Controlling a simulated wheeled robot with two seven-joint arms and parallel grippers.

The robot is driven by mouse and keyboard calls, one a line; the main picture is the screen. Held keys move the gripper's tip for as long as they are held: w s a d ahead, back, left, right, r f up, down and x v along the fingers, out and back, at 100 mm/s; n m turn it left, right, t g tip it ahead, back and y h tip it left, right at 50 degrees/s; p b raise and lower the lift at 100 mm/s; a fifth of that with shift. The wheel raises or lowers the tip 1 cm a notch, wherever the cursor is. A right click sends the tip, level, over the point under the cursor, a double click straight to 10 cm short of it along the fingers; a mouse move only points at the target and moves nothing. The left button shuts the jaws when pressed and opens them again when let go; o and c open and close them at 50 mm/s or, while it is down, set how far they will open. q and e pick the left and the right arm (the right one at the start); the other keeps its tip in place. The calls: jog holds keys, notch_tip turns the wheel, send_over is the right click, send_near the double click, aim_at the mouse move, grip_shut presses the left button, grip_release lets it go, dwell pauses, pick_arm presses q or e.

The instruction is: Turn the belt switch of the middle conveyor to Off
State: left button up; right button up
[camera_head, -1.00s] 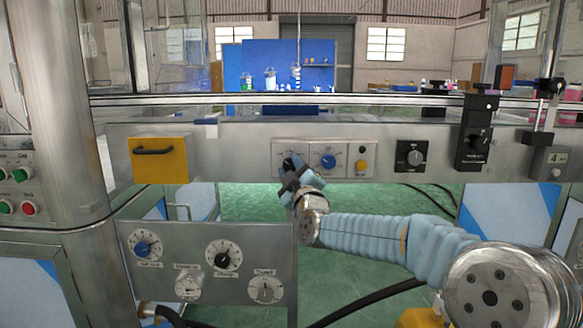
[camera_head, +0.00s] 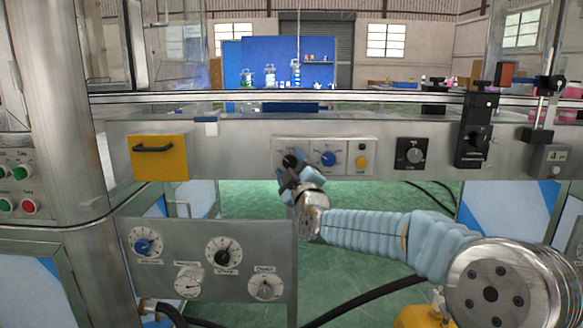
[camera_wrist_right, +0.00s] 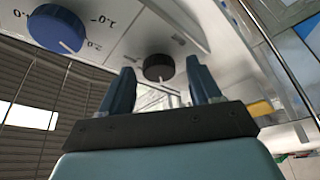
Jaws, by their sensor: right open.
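The black knob (camera_head: 290,161), which I take to be the belt switch, is the left one on a pale panel on the conveyor's front beam. My right gripper (camera_head: 292,178) is just below and in front of it in the head view. In the right wrist view, the black knob (camera_wrist_right: 158,67) shows between and beyond the two spread fingertips of my open right gripper (camera_wrist_right: 160,80). A light pointer mark shows on the knob. I cannot tell whether the fingers touch it. Its label is not readable. My left gripper is not in view.
A blue knob (camera_head: 328,159) and a yellow button (camera_head: 361,162) sit right of the black knob. A black dial (camera_head: 411,155) is further right. A lower metal panel (camera_head: 262,248) with several dials stands below left. A yellow cover (camera_head: 174,173) with a handle is at the left.

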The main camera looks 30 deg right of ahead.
jog(key=b+v, duration=0.1)
jog(key=v, duration=1.2)
jog(key=shift+s, duration=0.4)
jog(key=shift+a+f, duration=0.1)
